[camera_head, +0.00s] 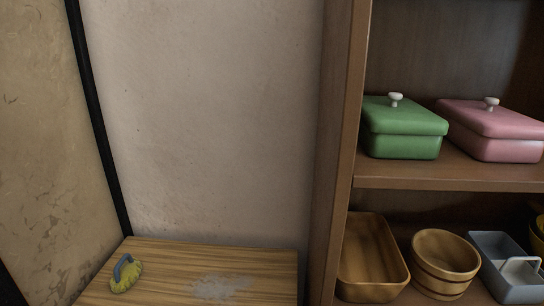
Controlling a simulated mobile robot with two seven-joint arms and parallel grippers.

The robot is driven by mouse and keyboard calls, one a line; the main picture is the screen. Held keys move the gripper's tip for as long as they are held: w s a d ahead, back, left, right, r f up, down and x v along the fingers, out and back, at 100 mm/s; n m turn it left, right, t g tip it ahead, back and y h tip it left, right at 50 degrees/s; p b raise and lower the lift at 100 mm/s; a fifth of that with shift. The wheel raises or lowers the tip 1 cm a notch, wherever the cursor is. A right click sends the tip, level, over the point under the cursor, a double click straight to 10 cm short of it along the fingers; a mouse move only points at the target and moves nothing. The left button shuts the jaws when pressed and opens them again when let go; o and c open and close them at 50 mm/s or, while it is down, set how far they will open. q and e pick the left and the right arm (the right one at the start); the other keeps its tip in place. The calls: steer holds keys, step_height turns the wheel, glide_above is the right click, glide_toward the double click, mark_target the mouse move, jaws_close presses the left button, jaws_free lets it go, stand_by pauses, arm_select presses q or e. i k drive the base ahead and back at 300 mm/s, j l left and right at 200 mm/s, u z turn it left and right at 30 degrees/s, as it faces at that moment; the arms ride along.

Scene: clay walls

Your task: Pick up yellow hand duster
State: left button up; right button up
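The yellow hand duster (122,280) lies near the left end of a wooden tabletop (262,262) at the bottom of the head view. It has a yellow-green fluffy body and a blue-grey curved handle on its upper left side. Nothing is touching it except the tabletop. Neither of my grippers is in the view.
A wooden shelf unit (343,140) stands right of the table. Its upper shelf holds a green lidded box (403,130) and a pink lidded box (495,130). Below are a wooden tray (368,222), a wooden bucket (446,254) and a grey caddy (492,252).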

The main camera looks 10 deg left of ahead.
mark_target(125, 275)
steer(key=u, duration=1.3)
steer(key=i+z, duration=0.1)
steer(key=z, duration=0.25)
steer(key=i+j+z, duration=0.1)
steer(key=z, duration=0.25)
steer(key=j+z, duration=0.3)
steer(key=i+l, duration=0.1)
steer(key=l, duration=0.3)
steer(key=i+l, duration=0.1)
steer(key=l, duration=0.3)
steer(key=z, duration=0.05)
